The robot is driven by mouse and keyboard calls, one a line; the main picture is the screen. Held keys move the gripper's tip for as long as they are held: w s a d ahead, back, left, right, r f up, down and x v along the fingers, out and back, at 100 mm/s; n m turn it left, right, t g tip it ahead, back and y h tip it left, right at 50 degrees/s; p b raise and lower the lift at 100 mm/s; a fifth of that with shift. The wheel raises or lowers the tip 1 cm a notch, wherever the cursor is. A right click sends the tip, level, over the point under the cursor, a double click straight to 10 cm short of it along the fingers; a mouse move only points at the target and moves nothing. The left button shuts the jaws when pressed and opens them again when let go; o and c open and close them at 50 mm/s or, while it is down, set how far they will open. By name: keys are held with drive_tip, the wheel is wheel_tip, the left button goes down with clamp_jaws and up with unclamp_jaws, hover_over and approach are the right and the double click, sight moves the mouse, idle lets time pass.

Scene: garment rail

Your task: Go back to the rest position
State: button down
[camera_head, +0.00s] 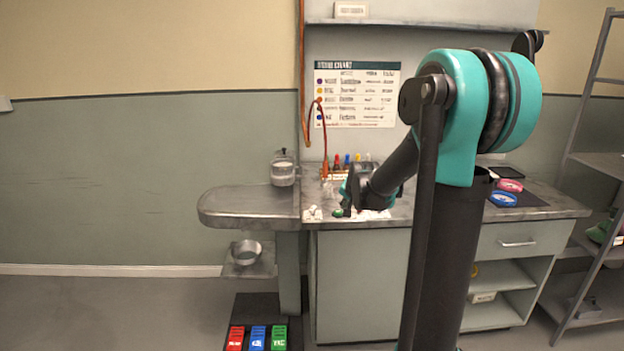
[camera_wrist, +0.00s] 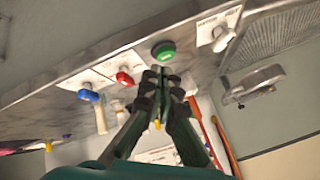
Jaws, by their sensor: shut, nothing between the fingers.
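My gripper (camera_head: 347,206) is over the front edge of the grey workbench (camera_head: 250,208), at the end of my teal and black arm. In the wrist view its dark fingers (camera_wrist: 160,75) are shut with nothing between them. My arm hides part of the bench in the head view.
A glass jar (camera_head: 284,170) and several coloured bottles (camera_head: 347,160) stand on the bench. A wall chart (camera_head: 357,95) hangs behind, under a shelf (camera_head: 420,24). Red, blue and green pedals (camera_head: 257,338) lie on the floor. A metal rack (camera_head: 590,160) stands at right. The left floor is clear.

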drive_tip(key=s+d+f+n+g, duration=0.1)
drive_tip(key=s+f+n, duration=0.1)
drive_tip(key=s, duration=0.9)
drive_tip(key=s+f+n+g, duration=0.1)
drive_tip(key=s+f, duration=0.4)
drive_tip(key=s, duration=0.6)
drive_tip(key=s+d+f+n+g, duration=0.1)
drive_tip(key=s+f+n+g, duration=0.1)
drive_tip(key=s, duration=0.9)
wheel_tip(320, 180, down, 2)
drive_tip(key=shift+s+d+n+h, duration=0.3)
drive_tip(key=shift+n+h, duration=0.1)
drive_tip(key=shift+n, duration=0.3)
